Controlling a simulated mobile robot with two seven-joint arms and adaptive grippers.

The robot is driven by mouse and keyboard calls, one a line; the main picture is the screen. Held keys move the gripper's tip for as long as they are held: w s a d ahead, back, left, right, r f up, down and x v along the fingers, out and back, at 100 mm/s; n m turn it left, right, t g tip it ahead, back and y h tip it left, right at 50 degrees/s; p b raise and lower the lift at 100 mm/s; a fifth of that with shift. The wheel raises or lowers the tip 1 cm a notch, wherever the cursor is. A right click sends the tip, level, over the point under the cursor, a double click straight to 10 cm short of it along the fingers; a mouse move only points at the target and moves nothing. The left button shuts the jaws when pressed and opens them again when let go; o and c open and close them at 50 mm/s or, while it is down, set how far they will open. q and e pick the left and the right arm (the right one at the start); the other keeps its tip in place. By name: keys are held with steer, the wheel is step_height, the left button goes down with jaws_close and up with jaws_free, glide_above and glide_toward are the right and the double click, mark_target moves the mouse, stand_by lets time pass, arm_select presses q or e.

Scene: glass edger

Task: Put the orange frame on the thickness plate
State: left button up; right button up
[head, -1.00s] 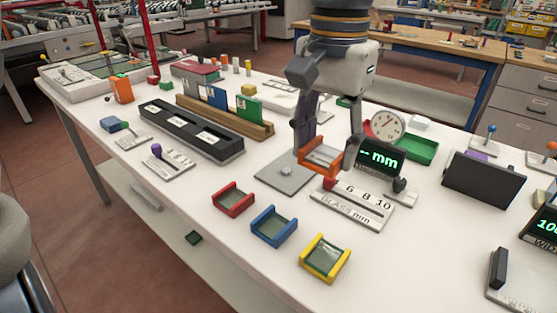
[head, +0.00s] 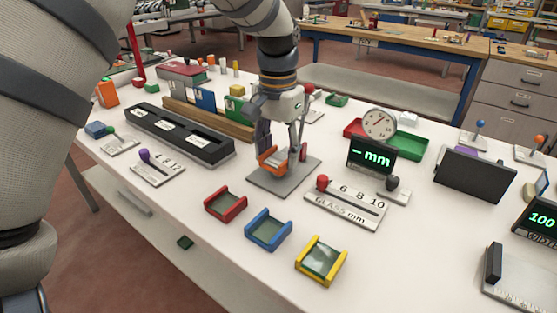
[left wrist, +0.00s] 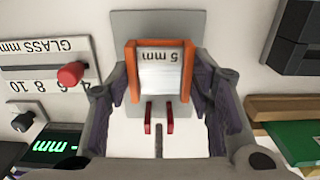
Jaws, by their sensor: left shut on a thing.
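My left gripper (head: 281,157) is shut on the orange frame (head: 270,162), which has a clear pane. It holds the frame low over the grey thickness plate (head: 262,183). I cannot tell whether the frame touches the plate. In the left wrist view the orange frame (left wrist: 131,72) sits between the two fingers of my left gripper (left wrist: 162,88), with "5 mm" readable in it. The grey plate (left wrist: 155,18) shows beyond the frame, and two red pieces stand on the near side. My right gripper is not in view.
Red (head: 226,204), blue (head: 269,230) and yellow (head: 321,262) frames lie at the table's front. The glass slider scale (head: 346,204) and the mm display (head: 371,158) stand right of the plate. A black slotted rack (head: 180,134) is on the left.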

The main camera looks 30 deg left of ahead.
mark_target(278, 160)
arm_select(q)
steer(key=shift+f, duration=1.25)
steer(key=o, duration=1.3)
step_height(278, 160, up, 12)
steer(key=shift+r, duration=0.1)
